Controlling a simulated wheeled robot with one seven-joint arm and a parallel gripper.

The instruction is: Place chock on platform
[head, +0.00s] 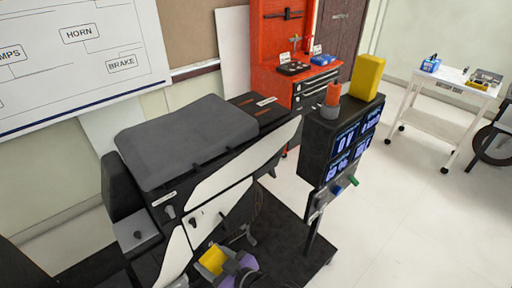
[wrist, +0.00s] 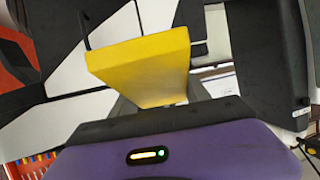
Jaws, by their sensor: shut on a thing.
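A yellow block, which looks like the chock (head: 211,261), is held in my gripper (head: 229,265) low in front of the black and white chassis rig. In the wrist view the chock (wrist: 145,68) stands out beyond the purple gripper body (wrist: 190,150), its broad face toward the camera. My gripper is shut on it; the fingertips are mostly hidden. A flat black platform (head: 300,255) lies at the foot of the rig, to the right of the gripper. I cannot tell how far the chock is above it.
A grey seat pad (head: 190,140) tops the rig. A display box (head: 345,145) on a post carries another yellow block (head: 367,77) and an orange-tipped item (head: 331,100). A red tool cabinet (head: 272,45) and white cart (head: 440,100) stand behind. Open floor lies right.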

